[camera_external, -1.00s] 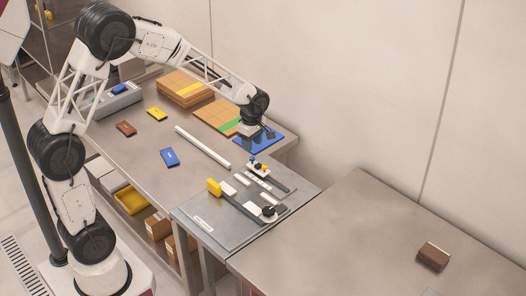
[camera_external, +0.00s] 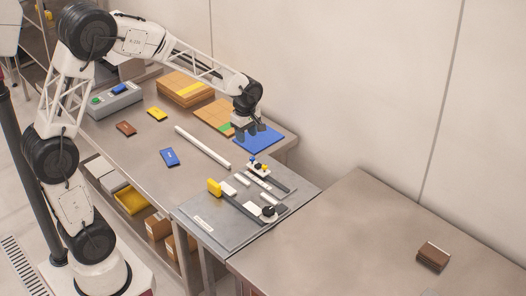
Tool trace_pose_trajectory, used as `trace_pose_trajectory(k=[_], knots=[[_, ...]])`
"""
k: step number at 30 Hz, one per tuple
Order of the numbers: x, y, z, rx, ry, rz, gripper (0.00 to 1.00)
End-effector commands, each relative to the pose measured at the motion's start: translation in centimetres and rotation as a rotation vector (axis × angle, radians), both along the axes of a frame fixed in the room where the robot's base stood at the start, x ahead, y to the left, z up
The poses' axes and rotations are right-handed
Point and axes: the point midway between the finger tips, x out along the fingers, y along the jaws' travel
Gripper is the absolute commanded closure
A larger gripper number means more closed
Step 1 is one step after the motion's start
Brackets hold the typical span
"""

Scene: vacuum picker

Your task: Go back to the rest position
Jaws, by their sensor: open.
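My gripper (camera_external: 256,133) is at the far end of my arm, pointing down just above the blue mat (camera_external: 262,143) near the back right corner of the workbench. Its dark fingers stand apart, and I see nothing held between them. The blue mat lies flat on the bench, its left part partly hidden behind the fingers. Whether the fingertips touch the mat is too small to tell.
Cardboard sheets (camera_external: 209,117) and a box stack (camera_external: 184,86) lie left of my gripper. A white bar (camera_external: 202,147), a blue packet (camera_external: 170,157) and a grey fixture plate (camera_external: 205,222) are nearer. A brown block (camera_external: 433,256) is on the right table, which is otherwise mostly clear.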

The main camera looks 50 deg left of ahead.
Motion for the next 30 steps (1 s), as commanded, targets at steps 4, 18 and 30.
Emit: trace_pose_trajectory(k=[4, 18, 30], knots=[[-2.8, 0.4, 2.9, 0.003, -0.022, -0.135, 0.54], [-14.0, 1.7, 10.5, 0.036, -0.092, -0.658, 0.54], [-24.2, 2.6, 14.0, 0.097, -0.144, -1.101, 0.54]])
